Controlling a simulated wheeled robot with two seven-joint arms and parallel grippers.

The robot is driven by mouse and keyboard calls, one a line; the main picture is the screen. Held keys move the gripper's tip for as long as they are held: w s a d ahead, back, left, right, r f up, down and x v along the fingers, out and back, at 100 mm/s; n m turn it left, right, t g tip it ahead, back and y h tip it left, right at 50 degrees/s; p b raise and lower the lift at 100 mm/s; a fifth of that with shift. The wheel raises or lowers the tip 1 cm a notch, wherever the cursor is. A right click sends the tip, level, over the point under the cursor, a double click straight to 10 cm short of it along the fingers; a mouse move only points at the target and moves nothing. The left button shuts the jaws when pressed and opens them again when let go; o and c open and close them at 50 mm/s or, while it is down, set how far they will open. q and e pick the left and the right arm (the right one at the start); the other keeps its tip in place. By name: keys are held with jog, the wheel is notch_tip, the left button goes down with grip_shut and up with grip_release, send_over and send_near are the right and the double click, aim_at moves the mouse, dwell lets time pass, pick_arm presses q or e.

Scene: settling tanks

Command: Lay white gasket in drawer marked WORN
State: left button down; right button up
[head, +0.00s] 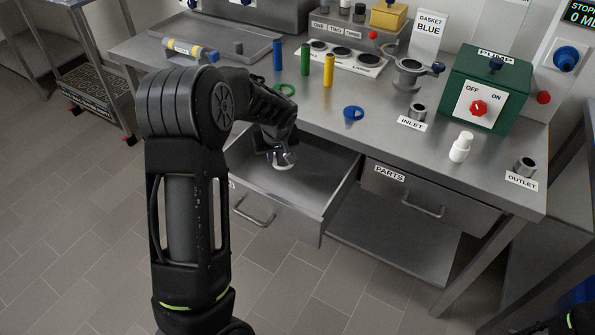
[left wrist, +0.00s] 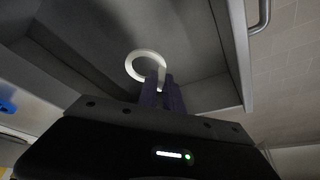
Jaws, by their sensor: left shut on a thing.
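The white gasket (left wrist: 133,62) is a pale ring held at its edge between the fingertips of my left gripper (left wrist: 163,88). In the head view my left gripper (head: 280,150) reaches down over the open drawer (head: 313,192), with the gasket (head: 283,164) at its tips. The gasket is over the drawer's inside, near its floor; I cannot tell if it touches. The drawer is pulled out and looks empty otherwise. Its label is almost wholly hidden behind my left arm, so I cannot read it. My right gripper is not seen.
A closed drawer marked PARTS (head: 415,200) is to the right. Blue, green and yellow cylinders, a white bottle (head: 461,147) and a green pump box (head: 490,88) stand there.

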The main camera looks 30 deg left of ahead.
aim_at(276, 167)
pick_arm(q)
jog(key=shift+f+p, duration=0.3)
jog(key=shift+f, duration=2.8)
notch_tip(276, 167, down, 3)
jog(key=shift+f, duration=0.4)
jog(key=shift+f, duration=0.2)
jog(key=c, duration=1.5)
grip_release()
jog(key=shift+r, duration=0.1)
